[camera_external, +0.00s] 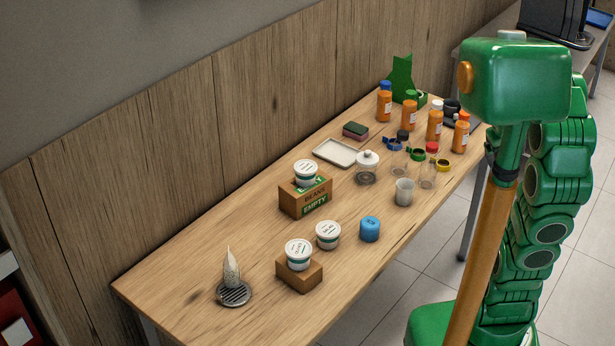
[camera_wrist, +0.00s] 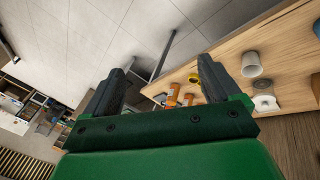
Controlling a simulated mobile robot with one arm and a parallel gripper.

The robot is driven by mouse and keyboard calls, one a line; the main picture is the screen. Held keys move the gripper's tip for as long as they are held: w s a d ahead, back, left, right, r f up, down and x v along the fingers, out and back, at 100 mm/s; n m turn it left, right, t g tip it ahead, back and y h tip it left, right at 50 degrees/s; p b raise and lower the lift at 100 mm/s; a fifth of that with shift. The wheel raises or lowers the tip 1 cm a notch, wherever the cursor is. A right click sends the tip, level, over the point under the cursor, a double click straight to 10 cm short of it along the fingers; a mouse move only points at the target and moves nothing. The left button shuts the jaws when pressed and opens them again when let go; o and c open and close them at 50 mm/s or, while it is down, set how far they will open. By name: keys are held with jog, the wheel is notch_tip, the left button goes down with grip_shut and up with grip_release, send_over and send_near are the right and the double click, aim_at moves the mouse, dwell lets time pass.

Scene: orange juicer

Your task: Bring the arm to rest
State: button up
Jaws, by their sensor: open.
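My gripper (camera_wrist: 162,66) shows in the wrist view with its two dark fingers spread wide apart and nothing between them. It points over the floor and the edge of the wooden table (camera_wrist: 225,48), with the picture strongly tilted. In the external view my green arm is folded up at the right, beside the table and clear of the objects on it. I cannot make out my gripper's fingers there.
Tiled floor (camera_external: 408,262) lies open in front of the table.

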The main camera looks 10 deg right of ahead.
jog(key=s+a+g+y, duration=0.1)
jog(key=s+a+g, duration=0.1)
jog(key=s+a, duration=0.4)
jog(key=s+a+m+g+y, duration=0.1)
jog(key=s+a, duration=0.5)
jog(key=s, duration=0.9)
jog(key=shift+s+a+g+y, duration=0.2)
jog(key=shift+a+g+y, duration=0.15)
jog(key=shift+g+y, duration=0.45)
jog(key=shift+r, duration=0.1)
